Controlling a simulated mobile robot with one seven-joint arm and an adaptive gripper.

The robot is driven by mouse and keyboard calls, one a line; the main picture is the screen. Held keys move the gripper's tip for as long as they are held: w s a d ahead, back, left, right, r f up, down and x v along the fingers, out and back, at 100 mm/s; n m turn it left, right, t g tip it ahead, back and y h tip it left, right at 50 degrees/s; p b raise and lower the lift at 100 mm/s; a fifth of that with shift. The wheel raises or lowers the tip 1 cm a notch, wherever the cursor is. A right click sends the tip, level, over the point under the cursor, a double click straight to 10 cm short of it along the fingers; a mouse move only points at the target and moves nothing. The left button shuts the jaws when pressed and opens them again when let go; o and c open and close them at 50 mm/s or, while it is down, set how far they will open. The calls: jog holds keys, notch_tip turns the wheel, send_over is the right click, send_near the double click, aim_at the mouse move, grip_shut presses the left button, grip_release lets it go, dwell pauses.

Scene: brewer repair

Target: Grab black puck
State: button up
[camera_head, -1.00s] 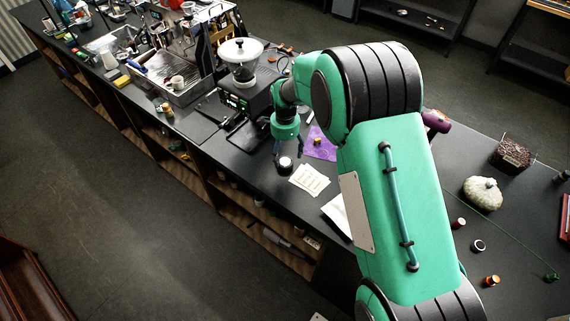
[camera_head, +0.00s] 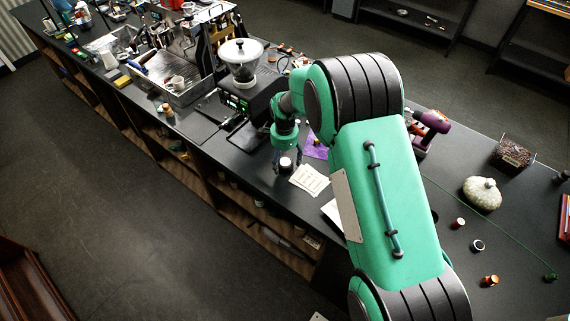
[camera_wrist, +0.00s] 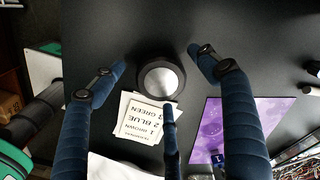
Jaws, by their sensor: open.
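The black puck (camera_wrist: 160,81), with a pale silver round top, stands on the dark counter in the middle of the wrist view. It also shows in the head view (camera_head: 286,165) near the counter's front edge. My gripper (camera_wrist: 160,75) is open, with one finger to the left of the puck, one to the right and a third at its lower side. In the head view my gripper (camera_head: 287,156) is directly above the puck. I cannot tell whether any finger touches it.
White printed cards (camera_wrist: 137,118) lie close beside the puck. A purple mat (camera_wrist: 240,122) lies to the right. A machine with a glass hopper (camera_head: 241,62) stands behind on the counter. The counter around the puck's far side is clear.

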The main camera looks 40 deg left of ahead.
jog(key=shift+f, duration=0.4)
jog(key=c, duration=1.5)
jog(key=shift+r, duration=0.2)
jog(key=shift+r, duration=0.6)
notch_tip(320, 180, up, 2)
jog(key=shift+r, duration=0.1)
jog(key=s+d, duration=0.3)
jog(key=d, duration=0.1)
jog(key=s+d+b, duration=0.1)
jog(key=s+d, duration=0.3)
jog(key=s+d+r, duration=0.1)
jog(key=s+d, duration=0.2)
jog(key=d, duration=0.1)
jog(key=shift+s+d+r, duration=0.1)
jog(key=shift+s, duration=0.05)
